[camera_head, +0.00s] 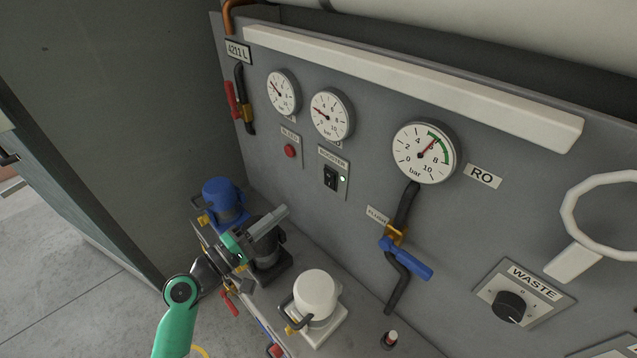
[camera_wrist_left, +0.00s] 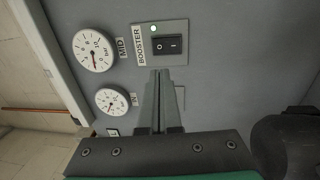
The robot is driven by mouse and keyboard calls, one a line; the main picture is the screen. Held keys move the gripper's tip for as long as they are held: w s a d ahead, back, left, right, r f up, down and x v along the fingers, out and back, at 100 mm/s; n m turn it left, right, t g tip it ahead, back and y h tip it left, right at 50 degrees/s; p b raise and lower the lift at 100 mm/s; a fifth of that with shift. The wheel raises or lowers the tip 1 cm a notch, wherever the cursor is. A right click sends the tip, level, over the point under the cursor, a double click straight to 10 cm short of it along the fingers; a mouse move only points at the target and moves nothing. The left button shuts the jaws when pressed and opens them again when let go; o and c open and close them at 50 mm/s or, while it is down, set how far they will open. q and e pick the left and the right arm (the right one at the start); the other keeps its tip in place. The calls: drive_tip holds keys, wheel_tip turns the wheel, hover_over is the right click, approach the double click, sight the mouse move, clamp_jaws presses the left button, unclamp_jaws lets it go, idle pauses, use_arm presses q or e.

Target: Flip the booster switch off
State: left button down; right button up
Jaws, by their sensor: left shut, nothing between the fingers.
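The booster switch (camera_head: 331,178) is a black rocker on a light plate under the BOOSTER label, in the middle of the grey panel. My left gripper (camera_head: 284,211) is shut and empty, below and left of the switch in the head view. In the left wrist view its fingertips (camera_wrist_left: 160,74) point toward the switch plate and appear just short of the rocker. My right gripper is not in view.
Two gauges (camera_head: 283,92) (camera_head: 332,115) sit above the switch, and a red button (camera_head: 290,151) is to its left. A blue-handled valve (camera_head: 405,258) is to the right. Blue (camera_head: 222,198) and white (camera_head: 316,293) capped housings stand on the ledge below.

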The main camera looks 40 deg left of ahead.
sight(328, 175)
use_arm(q)
drive_tip(key=w, duration=0.4)
drive_tip(key=w+r, duration=0.1)
drive_tip(key=w, duration=0.3)
drive_tip(key=w+b, duration=0.1)
drive_tip(key=w, duration=0.3)
drive_tip(key=shift+w+d+r, duration=0.3)
drive_tip(key=shift+w, duration=0.05)
